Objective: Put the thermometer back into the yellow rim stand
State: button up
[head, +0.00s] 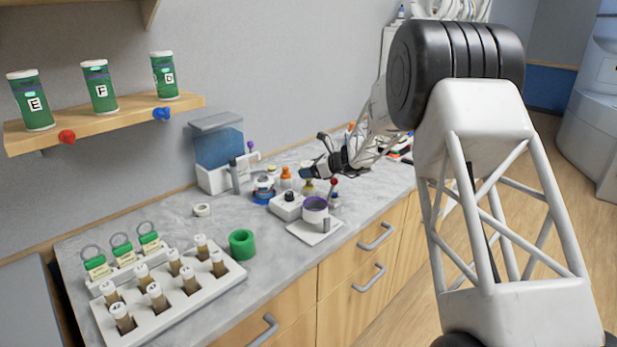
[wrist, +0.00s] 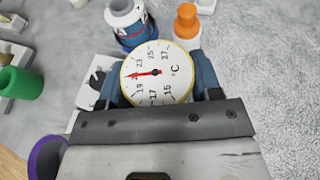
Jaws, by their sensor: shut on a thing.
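The thermometer (wrist: 170,88) is a round white dial with a thin yellow rim, a red needle and a °C mark. It fills the middle of the wrist view, face toward the camera. My gripper (wrist: 160,78) is shut on it, with a blue finger at each side. In the head view my gripper (head: 320,166) is over the back right part of the counter, above the small lab items, and the dial cannot be made out there. I cannot pick out a yellow rim stand for certain in either view.
Near my gripper stand a purple-rimmed cup (head: 315,208) on a white plate, an orange-capped bottle (wrist: 186,22) and a white-and-blue container (wrist: 126,22). A green cup (head: 242,243) and a vial rack (head: 180,296) are further left. The counter (head: 285,252) is bare around the green cup.

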jog(key=shift+f, duration=1.3)
jog(key=shift+f, duration=0.1)
jog(key=o, duration=1.1)
jog(key=v, duration=1.2)
